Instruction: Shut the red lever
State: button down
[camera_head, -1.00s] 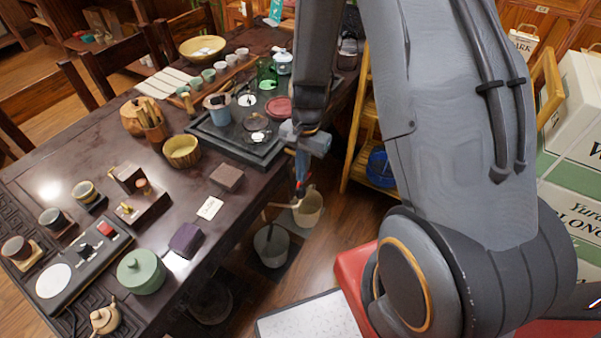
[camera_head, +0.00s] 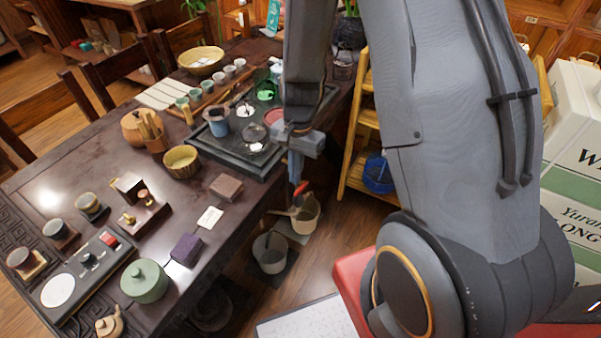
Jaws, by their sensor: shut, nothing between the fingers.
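A small red piece (camera_head: 109,240) stands up on a dark control panel (camera_head: 92,262) at the lower left of the table; it may be the red lever, but its position is too small to read. My gripper (camera_head: 295,168) hangs downward past the table's right edge, far to the right of that panel. It is shut and empty. A small red and dark piece (camera_head: 300,188) shows just below my gripper; I cannot tell what it is or whether they touch. My arm partly hides the gripper.
The dark table (camera_head: 70,190) holds a green lidded jar (camera_head: 144,280), a purple box (camera_head: 186,250), a brown box (camera_head: 226,187), a yellow bowl (camera_head: 182,161) and a tea tray (camera_head: 232,157). Pails (camera_head: 271,252) stand on the floor below. A wooden shelf (camera_head: 360,150) stands to the right.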

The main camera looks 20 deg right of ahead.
jog(key=s+a+r, duration=0.3)
jog(key=a, duration=0.1)
jog(key=shift+s+a+b, duration=0.15)
jog(key=shift+s+b, duration=0.2)
jog(key=shift+b, duration=0.1)
jog(key=s+d+r+n+t, duration=0.1)
jog(key=s+d+r+n, duration=0.1)
jog(key=r+n, duration=0.2)
jog(key=s+d+r+n+h, duration=0.1)
jog(key=s+d+r+n, duration=0.2)
jog(key=r+n, duration=0.2)
notch_tip(320, 180, up, 3)
jog(key=shift+d+f+t, duration=0.1)
jog(key=shift+d+t, duration=0.05)
jog(key=shift+t, duration=0.25)
jog(key=c, duration=2.2)
grip_release()
jog(key=shift+s+d+r+n, duration=0.1)
jog(key=shift+s+r+n, duration=0.15)
jog(key=shift+n, duration=0.15)
jog(key=o, duration=0.4)
jog(key=shift+o, duration=0.2)
jog(key=shift+d, duration=0.1)
jog(key=shift+d, duration=0.1)
